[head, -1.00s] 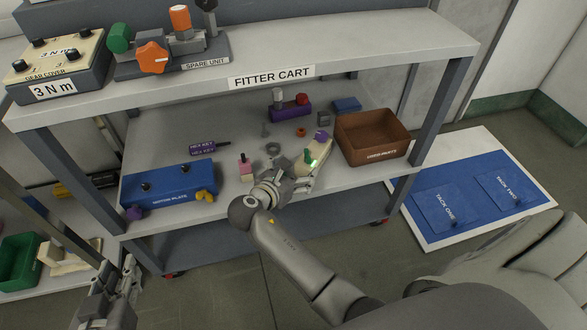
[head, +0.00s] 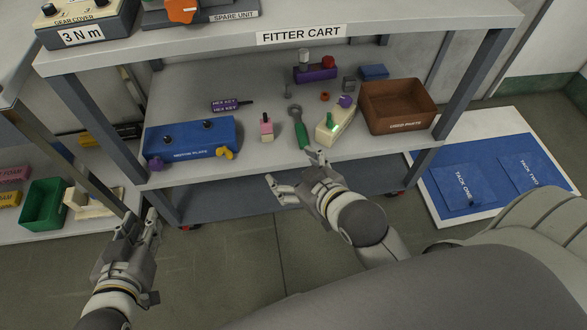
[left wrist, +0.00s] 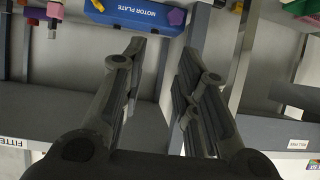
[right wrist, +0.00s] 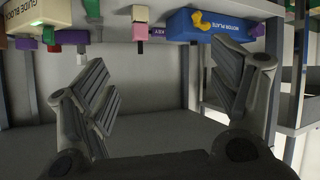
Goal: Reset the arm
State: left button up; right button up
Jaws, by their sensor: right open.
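My right gripper (head: 293,168) is open and empty in front of the cart's middle shelf, over its front edge in the head view. Its spread fingers also show in the right wrist view (right wrist: 165,85), with nothing between them. My left gripper (head: 140,222) is low at the left, in front of the cart, pointing up in the picture. In the left wrist view (left wrist: 160,50) its fingers are apart with nothing between them. A wrench with a green handle (head: 301,134) lies on the middle shelf, just beyond my right gripper and apart from it.
The shelf (head: 265,158) also holds a blue motor plate (head: 190,138), a pink block (head: 266,129), a cream block (head: 335,122) and a brown bin (head: 400,112). A blue mat (head: 450,180) lies at the right. A green bin (head: 44,203) stands at the left. Bare floor lies before the cart.

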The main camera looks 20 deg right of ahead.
jog(key=shift+s+a+r+m+y, duration=0.25)
jog(key=shift+r+m, duration=0.1)
jog(key=shift+r, duration=0.1)
jog(key=shift+s+a+r+m+y, duration=0.15)
jog(key=shift+s+r+m+y, duration=0.1)
jog(key=shift+r+m, duration=0.15)
